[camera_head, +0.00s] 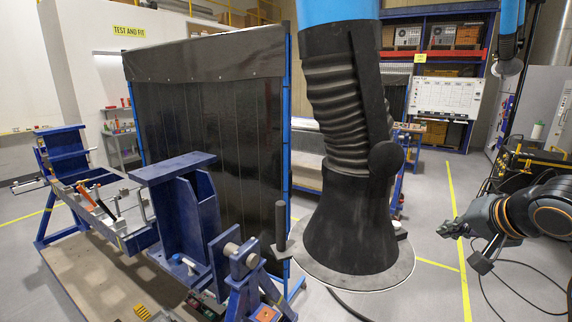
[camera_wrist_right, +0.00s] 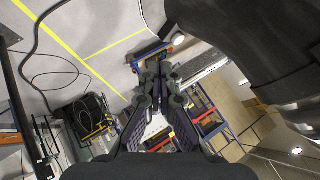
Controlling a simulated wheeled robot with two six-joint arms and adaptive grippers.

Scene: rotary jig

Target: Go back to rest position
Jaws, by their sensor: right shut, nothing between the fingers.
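My right gripper (camera_head: 449,229) comes in from the right edge in the head view. It points left and is held in open air to the right of the black extraction hood (camera_head: 352,232). In the right wrist view, its two fingers (camera_wrist_right: 156,72) lie together, shut with nothing between them. My left gripper is in neither view. The blue rotary jig (camera_head: 190,205) stands at the left of the head view, well apart from my right gripper.
The hood hangs on a blue duct (camera_head: 336,10) between the jig and my right arm. A dark welding curtain (camera_head: 210,110) stands behind the jig. Black cables (camera_head: 520,275) lie on the floor at right. Open grey floor with yellow lines (camera_head: 459,230) lies around my right gripper.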

